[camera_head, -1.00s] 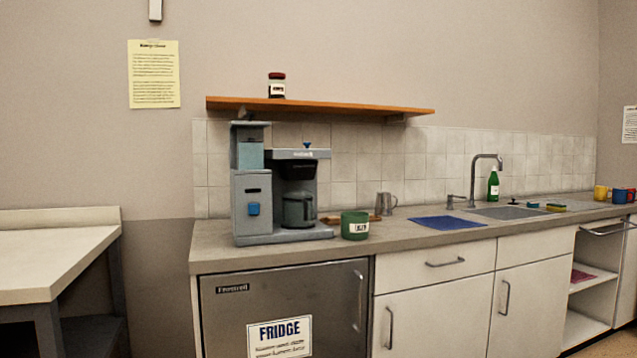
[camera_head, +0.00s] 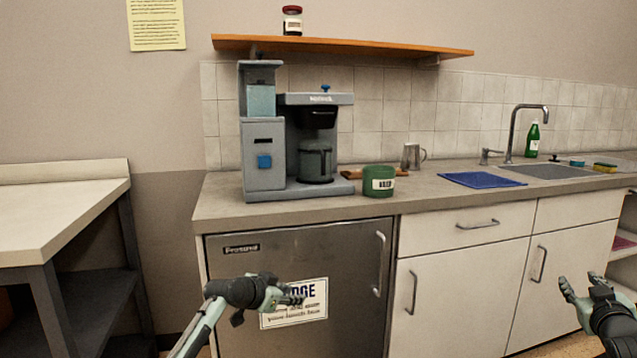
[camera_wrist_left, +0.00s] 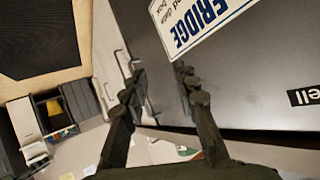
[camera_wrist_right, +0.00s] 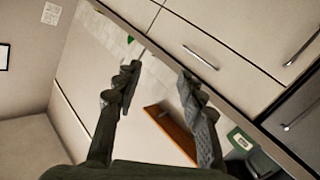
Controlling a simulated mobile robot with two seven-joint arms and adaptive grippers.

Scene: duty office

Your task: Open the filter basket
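The grey coffee machine (camera_head: 265,165) stands on the counter at centre left in the head view. Its dark filter basket (camera_head: 318,117) sits under the brewer's top and above the glass carafe (camera_head: 316,163). I cannot tell from here whether it is fully closed. My left gripper (camera_head: 296,295) is in front of the fridge door, below the counter and well away from the machine; its fingers are apart and empty in the left wrist view (camera_wrist_left: 160,80). My right gripper (camera_head: 570,284) is at the lower right before the cabinets, its fingers apart and empty in the right wrist view (camera_wrist_right: 157,78).
A green jar (camera_head: 378,182) stands right of the machine, with a metal pitcher (camera_head: 410,156) behind it. A blue cloth (camera_head: 482,179) lies on the counter (camera_head: 440,190) before the sink. A wooden shelf (camera_head: 345,46) overhangs the machine. The counter edge lies above both grippers.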

